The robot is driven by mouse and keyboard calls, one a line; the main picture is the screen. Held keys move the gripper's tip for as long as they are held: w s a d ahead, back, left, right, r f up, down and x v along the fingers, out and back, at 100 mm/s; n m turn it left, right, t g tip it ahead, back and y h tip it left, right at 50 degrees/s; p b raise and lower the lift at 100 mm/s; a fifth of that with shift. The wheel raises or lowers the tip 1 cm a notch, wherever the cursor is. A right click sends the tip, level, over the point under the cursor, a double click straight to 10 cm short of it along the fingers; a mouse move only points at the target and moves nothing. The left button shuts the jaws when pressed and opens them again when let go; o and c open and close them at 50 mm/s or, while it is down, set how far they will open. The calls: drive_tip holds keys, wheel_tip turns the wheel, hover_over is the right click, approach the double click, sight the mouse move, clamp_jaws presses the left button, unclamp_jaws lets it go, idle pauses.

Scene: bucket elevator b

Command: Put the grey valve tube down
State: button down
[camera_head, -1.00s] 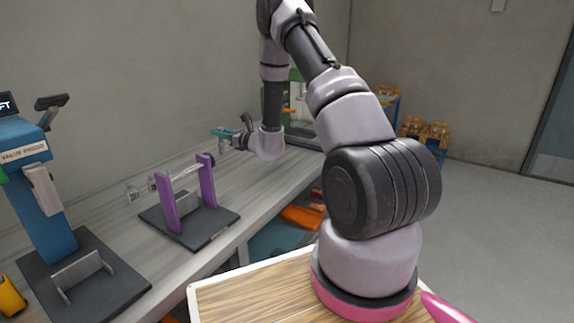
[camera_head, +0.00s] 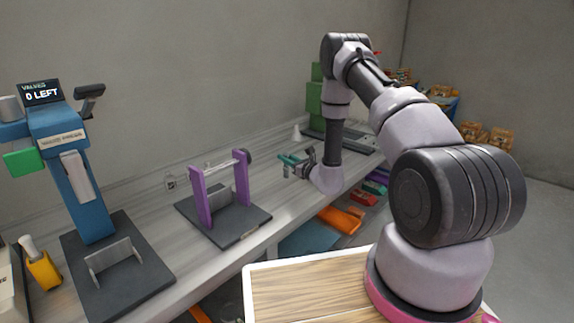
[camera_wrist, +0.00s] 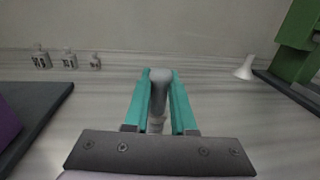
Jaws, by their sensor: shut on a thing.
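In the wrist view, my gripper (camera_wrist: 160,76) has teal fingers shut on the grey valve tube (camera_wrist: 159,92). The tube stands roughly upright between them, and its lower end is partly hidden by the gripper body. In the head view, my gripper (camera_head: 286,160) is over the grey bench (camera_head: 280,200), right of the purple stand, with a small grey piece of the tube (camera_head: 286,171) showing below the fingers. I cannot tell whether the tube touches the bench.
The purple stand (camera_head: 203,200) on its dark base is left of my gripper. A blue press (camera_head: 80,195) reads "0 LEFT". Small grey pieces (camera_wrist: 69,60) stand behind, at left. A white cone (camera_wrist: 244,68) and green machine (camera_wrist: 296,28) are at right. Bench between is clear.

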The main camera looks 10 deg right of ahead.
drive_tip(key=shift+f, duration=1.2)
drive_tip(key=shift+f, duration=0.15)
drive_tip(key=c, duration=0.7)
unclamp_jaws()
drive_tip(key=shift+c, duration=0.2)
